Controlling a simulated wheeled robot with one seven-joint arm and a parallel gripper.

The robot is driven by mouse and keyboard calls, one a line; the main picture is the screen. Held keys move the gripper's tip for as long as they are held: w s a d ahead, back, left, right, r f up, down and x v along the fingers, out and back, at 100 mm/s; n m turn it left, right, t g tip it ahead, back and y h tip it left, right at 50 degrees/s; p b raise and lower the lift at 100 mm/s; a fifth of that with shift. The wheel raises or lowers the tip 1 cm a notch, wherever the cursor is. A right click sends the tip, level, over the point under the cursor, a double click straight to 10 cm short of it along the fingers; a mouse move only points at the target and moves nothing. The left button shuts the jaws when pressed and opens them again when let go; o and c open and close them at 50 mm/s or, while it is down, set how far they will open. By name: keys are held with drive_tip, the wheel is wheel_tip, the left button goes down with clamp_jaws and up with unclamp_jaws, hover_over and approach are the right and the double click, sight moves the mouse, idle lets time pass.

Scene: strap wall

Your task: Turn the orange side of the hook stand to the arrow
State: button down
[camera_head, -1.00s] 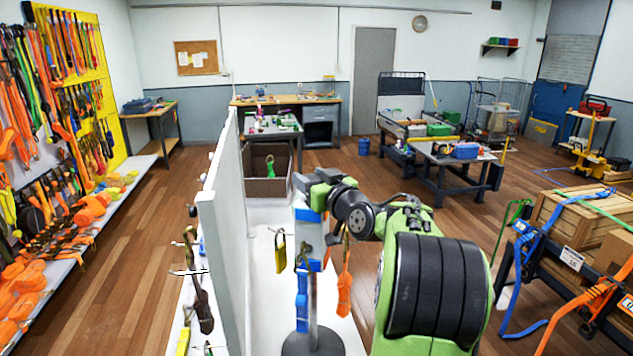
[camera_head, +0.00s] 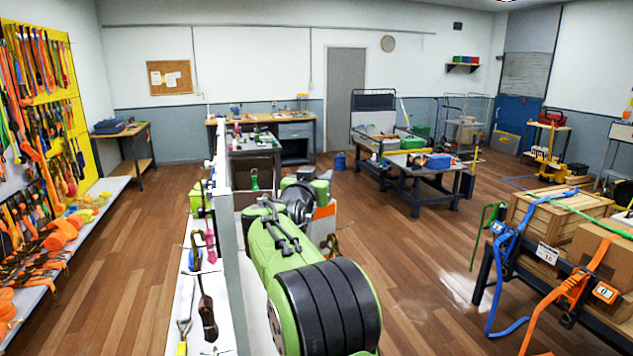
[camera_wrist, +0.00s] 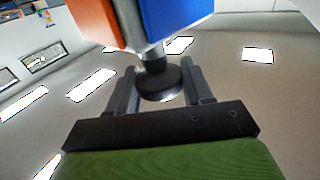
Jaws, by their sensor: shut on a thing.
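In the wrist view, the hook stand (camera_wrist: 128,20) shows an orange side (camera_wrist: 94,18) at left and a blue side (camera_wrist: 175,15) at right, with a pale corner between them. My gripper (camera_wrist: 159,72) is shut on the dark round knob (camera_wrist: 158,84) of the stand, one finger on each side. In the head view, my arm hides most of the stand. An orange patch of the stand (camera_head: 325,211) shows just right of my arm, with a hook below it. The stand's base is hidden. I cannot make out the arrow in either view.
A white partition (camera_head: 226,230) stands close on my arm's left, with straps hanging on its far side. A cart with wooden crates (camera_head: 548,217) and straps is at the right. A dark worktable (camera_head: 425,174) stands farther back. The wooden floor between is open.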

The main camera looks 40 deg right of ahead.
drive_tip(key=shift+a+r+m+g+h+p, duration=0.1)
drive_tip(key=shift+r+m+g+h+p, duration=0.2)
drive_tip(key=shift+m+g+h, duration=0.4)
drive_tip(key=shift+r+m+g+h+p, duration=0.1)
drive_tip(key=shift+m+g+h+p, duration=0.35)
drive_tip(key=shift+g, duration=0.45)
drive_tip(key=shift+m+g, duration=0.25)
drive_tip(key=shift+g, duration=0.05)
drive_tip(key=c, duration=0.5)
unclamp_jaws()
drive_tip(key=shift+f, duration=0.2)
drive_tip(key=b+v, duration=0.2)
drive_tip(key=v, duration=0.5)
drive_tip(key=shift+s+a, duration=0.1)
